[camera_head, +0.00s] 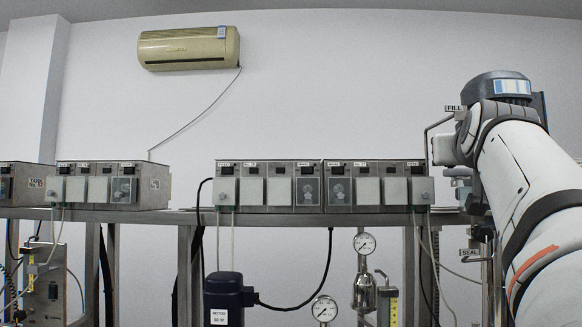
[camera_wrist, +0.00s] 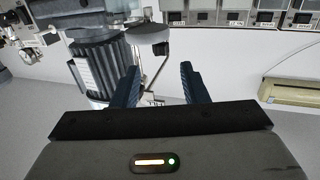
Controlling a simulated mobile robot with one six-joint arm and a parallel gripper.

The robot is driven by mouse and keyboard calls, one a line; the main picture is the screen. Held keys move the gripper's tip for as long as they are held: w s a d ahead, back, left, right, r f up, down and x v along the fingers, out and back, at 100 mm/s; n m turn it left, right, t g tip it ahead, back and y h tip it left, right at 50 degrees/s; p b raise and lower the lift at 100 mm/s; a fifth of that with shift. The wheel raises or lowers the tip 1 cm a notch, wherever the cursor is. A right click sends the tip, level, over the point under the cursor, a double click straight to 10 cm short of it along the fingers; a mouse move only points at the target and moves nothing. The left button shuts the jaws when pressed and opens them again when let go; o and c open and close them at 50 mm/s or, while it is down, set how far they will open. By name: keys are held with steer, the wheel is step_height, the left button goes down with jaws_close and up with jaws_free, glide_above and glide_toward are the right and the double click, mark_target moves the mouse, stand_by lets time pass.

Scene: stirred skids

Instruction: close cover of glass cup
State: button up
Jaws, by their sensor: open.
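My gripper (camera_wrist: 159,84) shows in the wrist view with its two dark blue fingers apart and nothing held between them. I cannot make out a glass cup or its cover for certain in either view. A small shiny vessel (camera_head: 364,292) hangs below a gauge in the head view; its material is unclear. In the wrist view, which looks upside down, a small dark round part (camera_wrist: 161,48) on a thin rod lies beyond the fingertips; I cannot tell what it is. In the head view my arm enters from the right and the gripper is not clear.
A ribbed grey motor (camera_wrist: 97,66) is close to the left finger; its top shows behind my arm in the head view (camera_head: 497,86). Control boxes (camera_head: 268,186) line a metal shelf (camera_head: 150,215).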

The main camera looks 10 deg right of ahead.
steer(key=p+x, duration=0.2)
steer(key=x, duration=0.5)
steer(key=shift+w, duration=0.2)
steer(key=shift+c, duration=0.2)
jaws_close()
